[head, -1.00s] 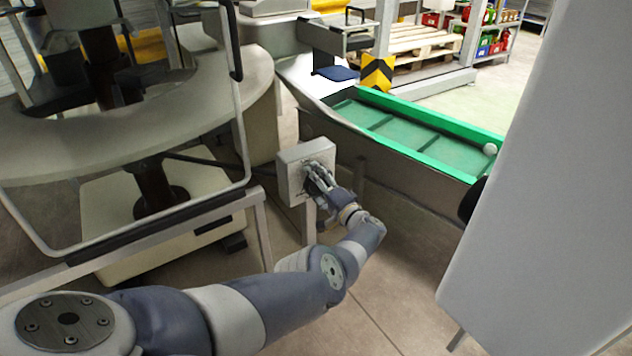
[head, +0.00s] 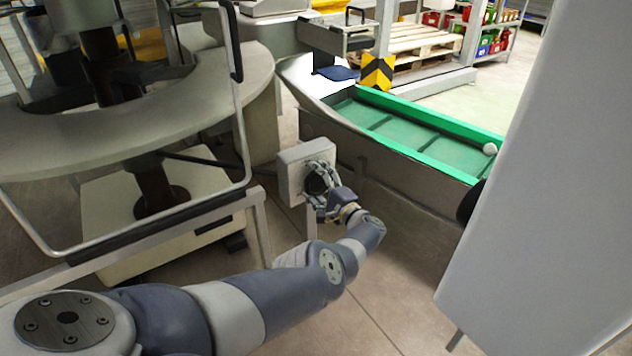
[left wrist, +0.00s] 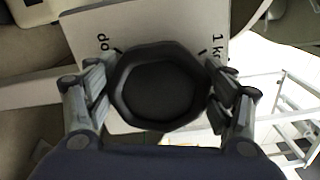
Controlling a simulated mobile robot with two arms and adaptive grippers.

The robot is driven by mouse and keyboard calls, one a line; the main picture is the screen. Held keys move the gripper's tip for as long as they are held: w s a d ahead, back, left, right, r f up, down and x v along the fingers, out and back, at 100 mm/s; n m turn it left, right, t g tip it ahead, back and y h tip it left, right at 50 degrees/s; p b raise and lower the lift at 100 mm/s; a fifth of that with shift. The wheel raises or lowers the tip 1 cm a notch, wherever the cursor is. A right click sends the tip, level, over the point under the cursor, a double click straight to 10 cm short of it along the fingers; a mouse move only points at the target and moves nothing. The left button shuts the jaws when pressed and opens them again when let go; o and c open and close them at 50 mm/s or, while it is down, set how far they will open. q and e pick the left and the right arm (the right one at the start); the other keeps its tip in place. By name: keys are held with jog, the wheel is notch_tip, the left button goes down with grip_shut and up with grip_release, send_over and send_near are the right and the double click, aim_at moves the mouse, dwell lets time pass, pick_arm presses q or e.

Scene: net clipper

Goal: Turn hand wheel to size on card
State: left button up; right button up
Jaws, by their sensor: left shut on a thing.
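The hand wheel (left wrist: 160,88) is a dark, many-sided knob on the front of a light grey box (head: 291,172). In the left wrist view, black marks and partly hidden lettering show on the box's face beside the knob. My left gripper (head: 318,184) is at the box in the head view. In the left wrist view, its two fingers (left wrist: 158,98) press on opposite sides of the knob, shut on it. The card is not something I can make out. My right gripper is not in view.
A large round machine table (head: 150,135) with a bent tube frame stands to the left. A big grey panel (head: 550,200) blocks the right side.

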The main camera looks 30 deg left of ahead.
pick_arm(q)
jog(key=shift+r, duration=0.1)
jog(key=o, duration=1.1)
jog(key=shift+c, duration=0.2)
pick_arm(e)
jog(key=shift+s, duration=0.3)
